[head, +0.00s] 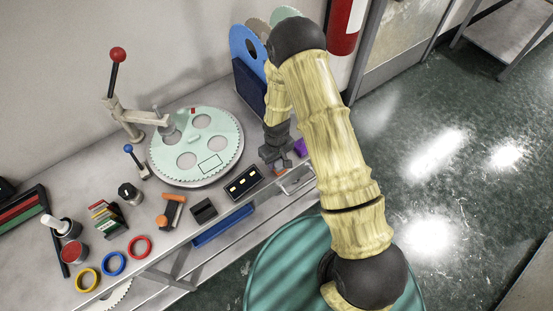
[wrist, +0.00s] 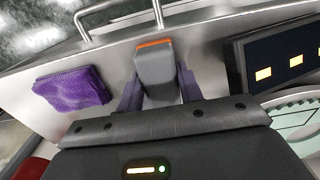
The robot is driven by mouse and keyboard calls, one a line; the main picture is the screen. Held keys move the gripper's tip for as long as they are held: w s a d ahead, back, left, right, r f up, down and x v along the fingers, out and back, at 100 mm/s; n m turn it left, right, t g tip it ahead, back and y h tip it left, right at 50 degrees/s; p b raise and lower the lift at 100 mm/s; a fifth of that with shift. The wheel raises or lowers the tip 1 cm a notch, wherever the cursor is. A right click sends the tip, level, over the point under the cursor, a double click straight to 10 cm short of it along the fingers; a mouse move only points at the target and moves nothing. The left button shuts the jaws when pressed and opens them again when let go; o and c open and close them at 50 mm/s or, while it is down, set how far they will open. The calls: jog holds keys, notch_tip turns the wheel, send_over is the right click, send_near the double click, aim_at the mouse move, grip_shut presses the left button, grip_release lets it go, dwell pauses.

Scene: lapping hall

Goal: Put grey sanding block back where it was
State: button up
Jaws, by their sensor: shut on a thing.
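The grey sanding block (wrist: 155,70) with an orange edge is between my gripper's fingers (wrist: 157,90) in the wrist view. My gripper (head: 277,163) is shut on it, over the right end of the bench in the head view. There, only a small orange part of the block (head: 279,172) shows below the fingers. I cannot tell whether the block touches the bench. A pale green toothed disc (head: 225,138) lies left of my gripper. A black rectangle outline (head: 210,163) and a small red mark are on its face.
A black panel with yellow squares (head: 243,183) lies between disc and gripper. A purple cloth (wrist: 72,90) lies beside the block. A metal rail (wrist: 120,14) runs along the bench edge.

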jog(key=shift+f, duration=0.1)
jog(key=shift+f, duration=0.15)
jog(key=o, duration=0.9)
notch_tip(320, 180, up, 12)
jog(key=b, duration=0.2)
jog(key=shift+r+b, duration=0.25)
jog(key=shift+b, duration=0.1)
